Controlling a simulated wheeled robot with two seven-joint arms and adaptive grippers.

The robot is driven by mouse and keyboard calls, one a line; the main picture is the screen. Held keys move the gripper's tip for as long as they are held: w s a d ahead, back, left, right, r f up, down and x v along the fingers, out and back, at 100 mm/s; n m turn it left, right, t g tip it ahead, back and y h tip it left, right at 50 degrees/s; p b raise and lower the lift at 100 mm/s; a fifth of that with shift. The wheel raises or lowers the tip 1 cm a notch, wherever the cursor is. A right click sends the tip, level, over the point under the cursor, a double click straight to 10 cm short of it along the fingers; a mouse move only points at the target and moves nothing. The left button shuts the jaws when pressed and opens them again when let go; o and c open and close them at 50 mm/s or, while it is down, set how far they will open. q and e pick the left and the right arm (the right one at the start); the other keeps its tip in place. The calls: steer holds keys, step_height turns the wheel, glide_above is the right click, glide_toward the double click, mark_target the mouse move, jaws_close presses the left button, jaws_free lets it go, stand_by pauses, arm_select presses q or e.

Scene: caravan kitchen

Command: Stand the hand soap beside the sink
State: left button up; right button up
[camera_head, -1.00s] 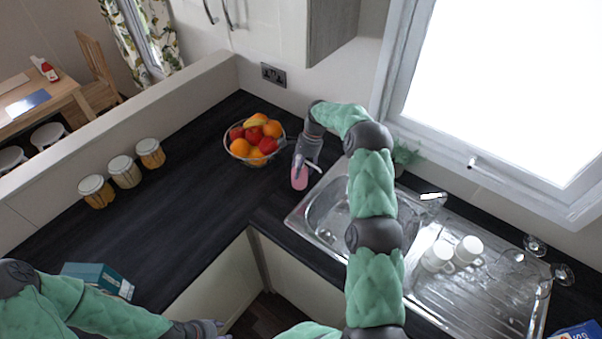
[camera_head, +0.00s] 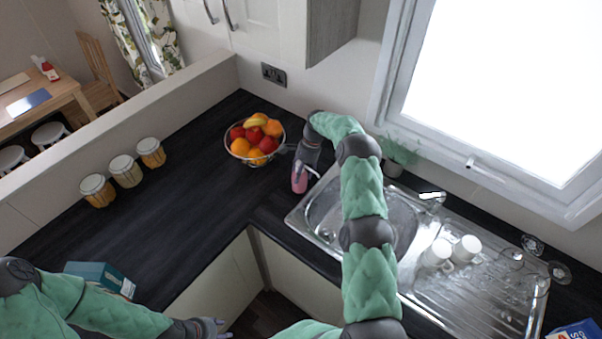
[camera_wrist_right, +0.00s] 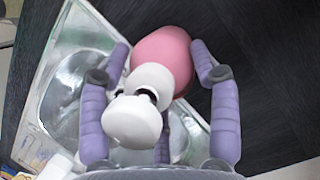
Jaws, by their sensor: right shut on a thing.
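The hand soap is a pink bottle (camera_head: 299,180) with a white pump top. It stands about upright on the dark worktop at the left end of the sink (camera_head: 312,224); I cannot tell whether its base touches the worktop. My right gripper (camera_head: 302,168) is around it.
A wire fruit bowl (camera_head: 255,160) stands just left of my right gripper. Two white mugs (camera_head: 438,252) and several glasses are on the drainer at right. A small plant (camera_head: 398,152) is behind the sink. Jars (camera_head: 123,171) and a teal box (camera_head: 100,277) are at left; the worktop between is clear.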

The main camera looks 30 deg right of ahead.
steer(key=o, duration=1.4)
steer(key=shift+f, duration=0.15)
steer(key=b+v, duration=0.1)
steer(key=v, duration=1.1)
steer(key=shift+r, duration=0.25)
